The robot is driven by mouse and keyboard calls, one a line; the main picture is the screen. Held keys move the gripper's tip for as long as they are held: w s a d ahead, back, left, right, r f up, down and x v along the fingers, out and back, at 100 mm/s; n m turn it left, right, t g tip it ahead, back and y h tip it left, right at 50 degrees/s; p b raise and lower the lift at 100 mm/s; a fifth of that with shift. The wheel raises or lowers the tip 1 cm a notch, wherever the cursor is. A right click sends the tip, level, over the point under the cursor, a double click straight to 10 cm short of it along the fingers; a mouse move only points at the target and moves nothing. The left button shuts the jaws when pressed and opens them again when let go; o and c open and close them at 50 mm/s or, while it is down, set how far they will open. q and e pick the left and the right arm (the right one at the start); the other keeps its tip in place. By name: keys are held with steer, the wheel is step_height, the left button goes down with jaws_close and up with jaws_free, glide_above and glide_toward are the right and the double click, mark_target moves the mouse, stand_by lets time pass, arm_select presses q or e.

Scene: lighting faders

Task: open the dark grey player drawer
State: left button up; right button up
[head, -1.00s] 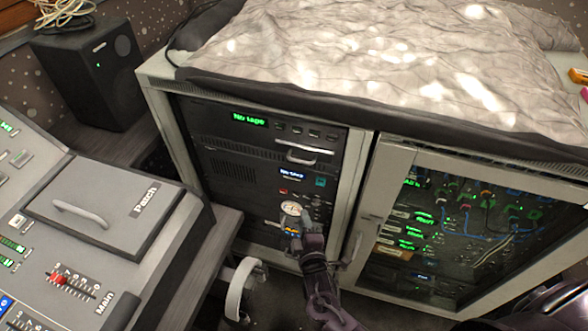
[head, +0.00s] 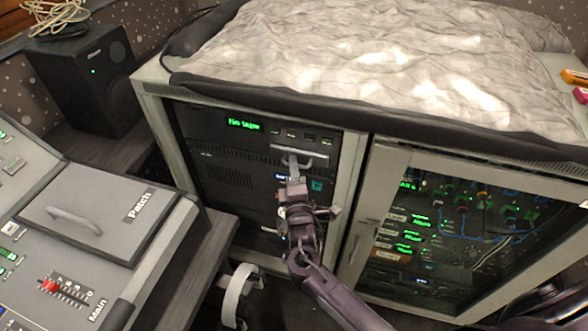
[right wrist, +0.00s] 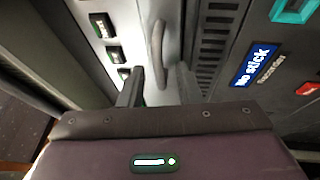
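The player drawer (head: 318,153) is a narrow front with a pale bar handle (head: 307,163), in the rack below the green "No tape" display (head: 243,125). Its front looks flush with the rack. My right gripper (head: 292,163) is at this handle, its fingers pointing at the rack. In the right wrist view the gripper (right wrist: 158,88) is open, with one finger on each side of the curved handle (right wrist: 158,50). I cannot tell whether the fingers touch it. My left gripper is not in view.
A "No stick" recorder panel (right wrist: 253,65) is beside the drawer. A glass-doored rack cabinet (head: 450,230) stands to the right. A mixing desk with a Patch lid (head: 95,215) is at left, and a speaker (head: 85,75) behind it. A crumpled cover (head: 370,60) lies on the rack top.

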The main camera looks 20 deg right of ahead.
steer(key=shift+c, duration=0.3)
jaws_close()
steer(key=s+a+p, duration=0.5)
steer(key=s+a, duration=0.3)
steer(key=s, duration=0.4)
steer(key=shift+o, duration=0.3)
jaws_free()
